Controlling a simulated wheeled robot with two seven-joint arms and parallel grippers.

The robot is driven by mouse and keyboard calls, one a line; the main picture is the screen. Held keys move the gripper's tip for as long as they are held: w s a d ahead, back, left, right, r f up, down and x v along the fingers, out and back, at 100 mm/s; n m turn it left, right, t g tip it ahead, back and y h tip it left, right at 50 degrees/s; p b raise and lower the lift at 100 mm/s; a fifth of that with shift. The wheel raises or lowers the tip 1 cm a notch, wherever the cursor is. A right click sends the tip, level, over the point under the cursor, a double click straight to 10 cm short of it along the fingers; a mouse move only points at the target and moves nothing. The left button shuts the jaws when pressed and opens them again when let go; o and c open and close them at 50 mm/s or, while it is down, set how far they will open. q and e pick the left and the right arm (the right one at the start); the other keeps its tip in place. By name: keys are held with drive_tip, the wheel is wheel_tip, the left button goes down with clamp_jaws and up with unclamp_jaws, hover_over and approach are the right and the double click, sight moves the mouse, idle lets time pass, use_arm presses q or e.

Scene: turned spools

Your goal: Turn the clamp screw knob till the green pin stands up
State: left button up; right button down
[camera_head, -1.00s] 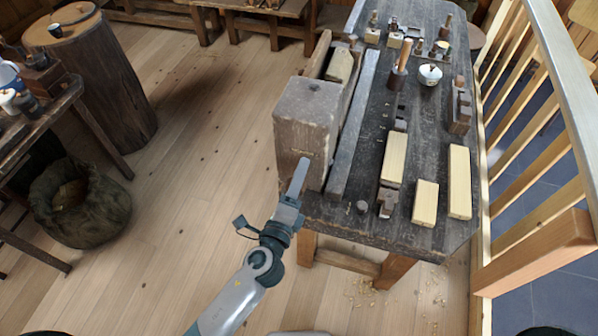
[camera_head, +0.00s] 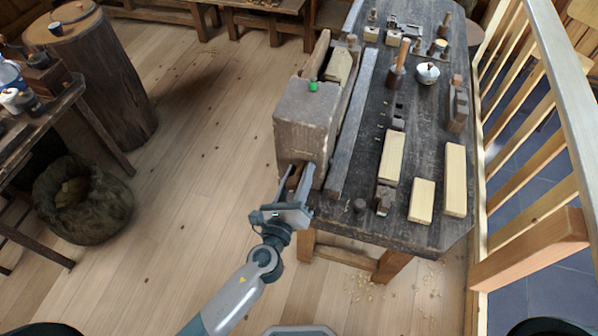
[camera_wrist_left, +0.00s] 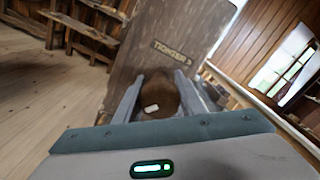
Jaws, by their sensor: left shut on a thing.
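The clamp's big wooden block (camera_head: 303,118) stands at the left end of the workbench. The green pin (camera_head: 313,86) shows on top of the block, standing up out of it. The brown round knob (camera_wrist_left: 158,94) is on the block's front face, with a small pale mark on it. My left gripper (camera_head: 298,173) is shut on the knob, one finger on each side; the fingers also show in the left wrist view (camera_wrist_left: 157,88). In the head view the fingers partly hide the knob. My right gripper is not in view.
A lettered label (camera_wrist_left: 174,53) is on the block above the knob. Pale wood blocks (camera_head: 421,201), a white pot (camera_head: 428,73) and tools stand on the workbench (camera_head: 340,212). A wooden railing (camera_head: 540,90) runs along the right.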

use_arm(q)
drive_tip(key=shift+s+f, duration=0.2)
drive_tip(key=shift+f, duration=0.1)
drive_tip(key=o, duration=1)
drive_tip(key=shift+o, duration=0.2)
drive_tip(key=shift+a+r, duration=0.1)
drive_tip(key=shift+r, duration=0.15)
drive_tip(key=shift+s, duration=0.1)
drive_tip(key=shift+s+f, duration=0.1)
drive_tip(key=shift+s, duration=0.1)
drive_tip(key=b+v, duration=0.6)
drive_tip(key=v, duration=1.1)
